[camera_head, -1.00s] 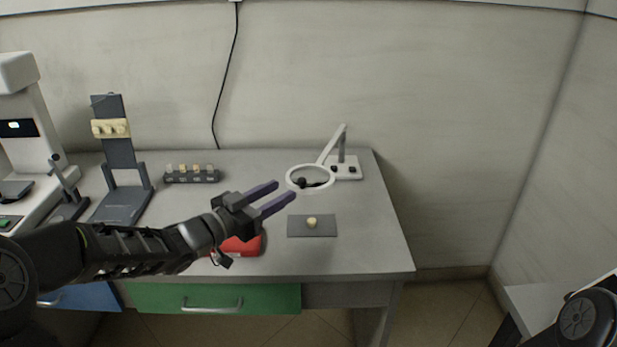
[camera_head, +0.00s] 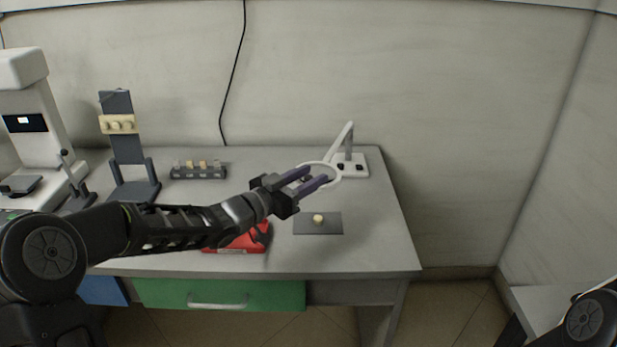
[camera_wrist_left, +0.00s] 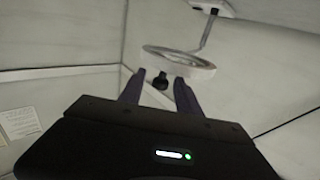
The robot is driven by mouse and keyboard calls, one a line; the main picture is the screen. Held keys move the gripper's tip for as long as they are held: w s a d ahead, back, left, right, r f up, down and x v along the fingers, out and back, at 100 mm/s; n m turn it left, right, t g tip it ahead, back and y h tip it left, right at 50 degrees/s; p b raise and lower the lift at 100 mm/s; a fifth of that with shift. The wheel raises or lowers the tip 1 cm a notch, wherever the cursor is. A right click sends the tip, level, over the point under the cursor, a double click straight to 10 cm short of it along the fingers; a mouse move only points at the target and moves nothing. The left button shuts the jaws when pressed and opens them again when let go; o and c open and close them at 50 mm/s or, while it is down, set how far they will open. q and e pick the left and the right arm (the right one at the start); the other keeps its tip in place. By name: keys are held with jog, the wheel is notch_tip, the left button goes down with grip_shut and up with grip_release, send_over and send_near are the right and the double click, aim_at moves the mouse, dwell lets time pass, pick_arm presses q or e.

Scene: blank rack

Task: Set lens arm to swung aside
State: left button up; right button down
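The lens arm is a white jointed arm (camera_head: 342,140) on a white base (camera_head: 350,165) at the back right of the table, ending in a white lens ring (camera_head: 337,176). My left gripper (camera_head: 313,178) is open, its two purple fingers reaching to the left side of the ring and overlapping it in the head view. In the left wrist view the ring (camera_wrist_left: 190,61) lies just past the fingertips (camera_wrist_left: 160,84), with a dark knob (camera_wrist_left: 160,81) between them. I cannot tell whether the fingers touch the ring. My right gripper is not visible; only part of my right arm shows.
A dark grey mat (camera_head: 318,223) with a small tan piece (camera_head: 318,218) lies in front of the ring. A red object (camera_head: 240,240) is under my left forearm. A rack (camera_head: 198,172) and a stand (camera_head: 127,145) are to the left. The table's right side is clear.

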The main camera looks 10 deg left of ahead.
pick_arm(q)
jog(key=shift+c, duration=0.6)
grip_shut()
dwell(0.8)
